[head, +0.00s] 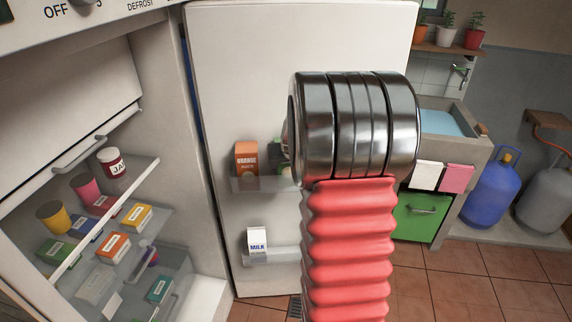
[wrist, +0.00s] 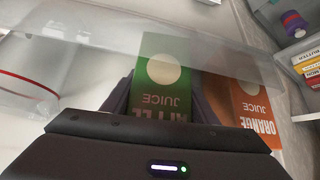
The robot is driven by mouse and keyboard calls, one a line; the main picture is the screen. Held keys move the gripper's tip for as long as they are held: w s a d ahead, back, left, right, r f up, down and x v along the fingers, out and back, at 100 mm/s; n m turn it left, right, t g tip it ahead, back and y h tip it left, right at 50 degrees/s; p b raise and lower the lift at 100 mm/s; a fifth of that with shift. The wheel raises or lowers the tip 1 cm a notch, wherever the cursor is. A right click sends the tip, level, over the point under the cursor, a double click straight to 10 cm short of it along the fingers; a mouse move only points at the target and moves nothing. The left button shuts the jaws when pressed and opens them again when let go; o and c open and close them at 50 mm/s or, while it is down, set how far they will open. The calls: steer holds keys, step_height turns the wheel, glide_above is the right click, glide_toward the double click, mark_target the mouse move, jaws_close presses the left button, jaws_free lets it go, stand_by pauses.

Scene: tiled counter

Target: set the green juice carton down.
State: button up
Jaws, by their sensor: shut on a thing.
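The green apple juice carton (wrist: 162,75) is between the two dark fingers of my gripper (wrist: 163,108) in the wrist view, where its lettering is upside down. My gripper is shut on it. In the head view a small green part of the carton (head: 275,152) shows at the fridge door's upper shelf (head: 262,184), right of the orange juice carton (head: 246,158). My metal wrist and red arm hide most of it and my gripper there. Whether its base touches the shelf is hidden.
The orange juice carton (wrist: 250,105) stands close beside the green one in the wrist view. A clear panel (wrist: 90,45) crosses that view. A milk carton (head: 257,240) stands on the lower door shelf. The open fridge's shelves (head: 140,170) at left hold jars and boxes.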

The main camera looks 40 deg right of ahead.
steer(key=shift+f, duration=0.45)
stand_by(0.3)
steer(key=o, duration=1.8)
steer(key=shift+c, duration=0.2)
steer(key=shift+f, duration=0.1)
steer(key=shift+s, duration=0.1)
steer(key=v, duration=1.3)
steer(key=shift+r, duration=0.35)
steer(key=shift+s+a, duration=0.1)
steer(key=shift+a, duration=0.05)
